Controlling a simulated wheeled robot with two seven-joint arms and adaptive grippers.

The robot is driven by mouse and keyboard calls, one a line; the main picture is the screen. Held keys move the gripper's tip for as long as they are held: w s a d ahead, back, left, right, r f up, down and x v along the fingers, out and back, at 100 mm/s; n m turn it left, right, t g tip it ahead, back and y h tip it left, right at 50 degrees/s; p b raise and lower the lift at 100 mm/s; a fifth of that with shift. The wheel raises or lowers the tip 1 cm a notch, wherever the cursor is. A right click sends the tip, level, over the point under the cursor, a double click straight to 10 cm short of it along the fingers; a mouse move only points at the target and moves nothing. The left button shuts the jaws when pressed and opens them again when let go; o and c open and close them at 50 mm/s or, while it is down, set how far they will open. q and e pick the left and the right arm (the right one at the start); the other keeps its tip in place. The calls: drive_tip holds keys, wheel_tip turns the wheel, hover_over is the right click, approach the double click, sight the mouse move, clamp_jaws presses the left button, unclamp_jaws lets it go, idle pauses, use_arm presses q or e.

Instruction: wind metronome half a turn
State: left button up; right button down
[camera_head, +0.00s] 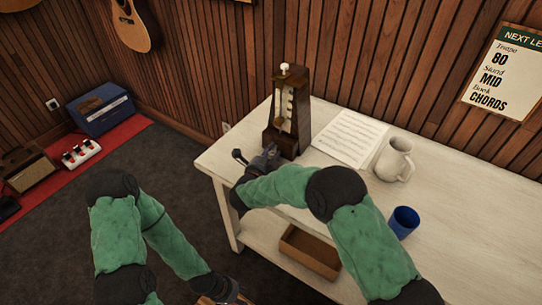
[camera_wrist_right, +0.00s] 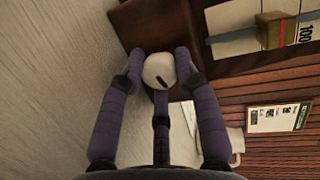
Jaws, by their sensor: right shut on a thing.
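The metronome (camera_head: 291,138) is a dark brown wooden case standing upright on the white table, with a pale scale and a pendulum with a cream top. My right gripper (camera_head: 268,156) is at its lower left side. In the right wrist view, the fingers of my right gripper (camera_wrist_right: 159,68) are shut on a round cream winding knob (camera_wrist_right: 158,72) with a short dark mark, against the brown case (camera_wrist_right: 155,28). The knob is hidden in the head view. My left gripper (camera_head: 228,292) is low at the bottom edge, away from the metronome; its fingers are not clear.
On the white table (camera_head: 470,195), sheet music (camera_head: 350,138), a white pitcher (camera_head: 394,160) and a blue cup (camera_head: 403,221) stand right of the metronome. A wooden tray (camera_head: 310,252) is on the lower shelf. A wood-slat wall (camera_head: 400,60) is close behind.

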idle(0.4)
drive_tip(key=c, duration=0.9)
unclamp_jaws()
drive_tip(key=shift+a, duration=0.1)
drive_tip(key=v, duration=1.2)
